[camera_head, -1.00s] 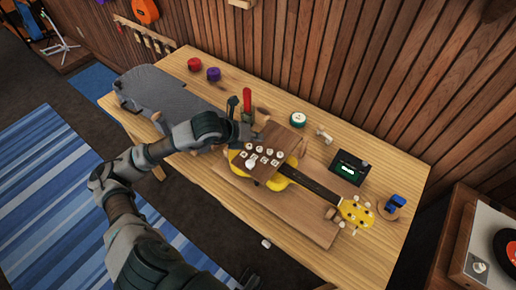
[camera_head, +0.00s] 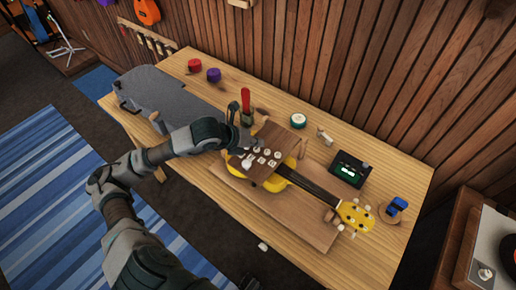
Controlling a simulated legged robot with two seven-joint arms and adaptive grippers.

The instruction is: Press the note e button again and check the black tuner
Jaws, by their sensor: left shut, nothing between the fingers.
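A brown wooden button box (camera_head: 272,139) with several small white buttons sits over the body of a yellow ukulele (camera_head: 286,174). My left gripper (camera_head: 240,140) is shut and empty at the box's left edge, and it hides some of the buttons there. I cannot tell whether its tips touch a button, and the letters on the buttons are too small to read. The black tuner (camera_head: 343,159) lies on the table right of the box, with a lit green and white display too small to read. My right gripper does not show.
The ukulele lies on a wooden board (camera_head: 300,222) on the table. Behind are a red-handled tool (camera_head: 246,100), a green-and-white round item (camera_head: 298,121), and red (camera_head: 195,66) and purple (camera_head: 214,75) spools. A blue clip (camera_head: 397,205) is at the right.

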